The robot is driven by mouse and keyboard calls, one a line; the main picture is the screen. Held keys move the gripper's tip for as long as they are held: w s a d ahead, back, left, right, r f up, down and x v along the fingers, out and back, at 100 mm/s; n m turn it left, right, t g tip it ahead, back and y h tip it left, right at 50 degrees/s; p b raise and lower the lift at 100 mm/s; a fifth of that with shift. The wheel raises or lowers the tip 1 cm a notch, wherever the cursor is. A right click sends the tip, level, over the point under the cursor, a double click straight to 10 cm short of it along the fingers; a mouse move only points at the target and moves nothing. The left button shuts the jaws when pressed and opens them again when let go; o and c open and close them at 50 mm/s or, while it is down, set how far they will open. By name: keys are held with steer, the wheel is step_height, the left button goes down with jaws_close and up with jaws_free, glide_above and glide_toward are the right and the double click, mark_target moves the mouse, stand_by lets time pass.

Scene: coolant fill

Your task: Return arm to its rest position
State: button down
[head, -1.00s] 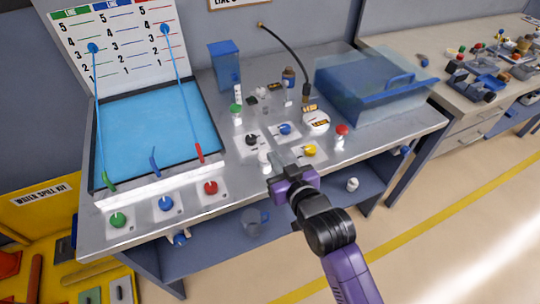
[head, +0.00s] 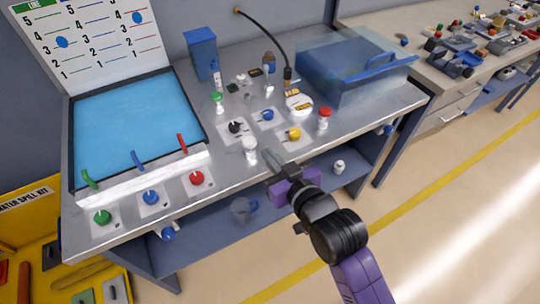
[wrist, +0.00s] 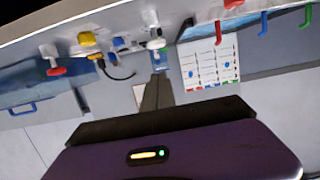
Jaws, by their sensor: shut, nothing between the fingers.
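My gripper (head: 270,160) is at the front edge of the grey workbench (head: 225,150) in the head view, purple-bodied with grey fingers. Its fingers are together with nothing between them. In the wrist view the shut fingers (wrist: 157,92) point toward the bench's fittings and the chart. A white-capped bottle (head: 249,148) stands just left of the fingertips, apart from them as far as I can tell. My purple and black arm reaches in from the bottom right of the head view.
A red-capped bottle (head: 324,118), yellow knob (head: 294,133) and blue knob (head: 267,115) are close by. A clear blue bin (head: 345,85) stands at right, a blue tray (head: 135,115) at left. The floor (head: 440,200) at right is clear.

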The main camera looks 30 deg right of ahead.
stand_by(0.3)
steer(key=s+r+t, duration=0.2)
steer(key=s+r, duration=0.1)
steer(key=r, duration=0.2)
steer(key=s+f+g, duration=0.1)
steer(key=s+f, duration=0.1)
steer(key=s, duration=1.3)
steer(key=s+f+g, duration=0.1)
steer(key=s+f, duration=0.1)
steer(key=s, duration=1.3)
steer(key=shift+s+a+f, duration=0.2)
steer(key=shift+f, duration=0.05)
